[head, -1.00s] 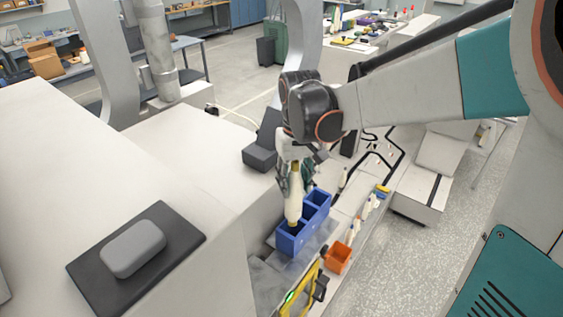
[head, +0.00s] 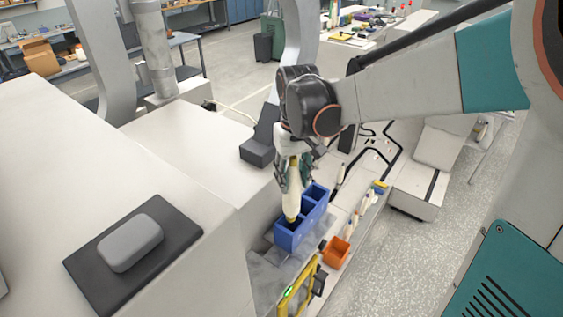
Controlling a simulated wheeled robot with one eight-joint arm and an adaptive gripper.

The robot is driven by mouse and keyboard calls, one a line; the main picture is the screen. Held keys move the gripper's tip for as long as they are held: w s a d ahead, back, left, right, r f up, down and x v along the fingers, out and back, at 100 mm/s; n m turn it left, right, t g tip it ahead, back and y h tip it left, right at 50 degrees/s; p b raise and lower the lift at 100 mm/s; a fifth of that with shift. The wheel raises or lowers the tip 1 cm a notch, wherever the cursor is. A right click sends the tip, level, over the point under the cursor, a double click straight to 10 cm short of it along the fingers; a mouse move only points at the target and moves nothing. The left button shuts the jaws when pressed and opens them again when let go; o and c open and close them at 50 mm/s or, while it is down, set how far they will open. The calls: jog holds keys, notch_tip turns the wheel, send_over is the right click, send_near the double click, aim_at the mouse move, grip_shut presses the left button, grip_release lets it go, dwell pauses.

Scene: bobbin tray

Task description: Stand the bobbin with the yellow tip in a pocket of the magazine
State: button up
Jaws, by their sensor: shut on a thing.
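The cream bobbin (head: 291,204) hangs upright in my gripper (head: 291,182), with yellow at its top and at its lower end. My gripper is shut on its upper part. The blue magazine (head: 289,243) stands below, with open pockets in a row. The bobbin's lower end is over the front-left pocket, at about rim height. I cannot tell whether it is inside the pocket or touching the floor of it.
An orange bin (head: 336,252) stands right of the magazine. Several other bobbins (head: 366,205) lie in a narrow tray behind it. A yellow frame (head: 297,292) stands in front. A grey block (head: 131,243) on a dark mat (head: 186,236) lies at left.

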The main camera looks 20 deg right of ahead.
aim_at(292, 204)
jog(key=shift+f, duration=0.2)
jog(key=shift+f+b, duration=0.35)
jog(key=shift+b, duration=0.1)
jog(key=shift+f+b, duration=3.95)
jog(key=shift+f, duration=1)
jog(key=o, duration=1.2)
jog(key=shift+r, duration=0.15)
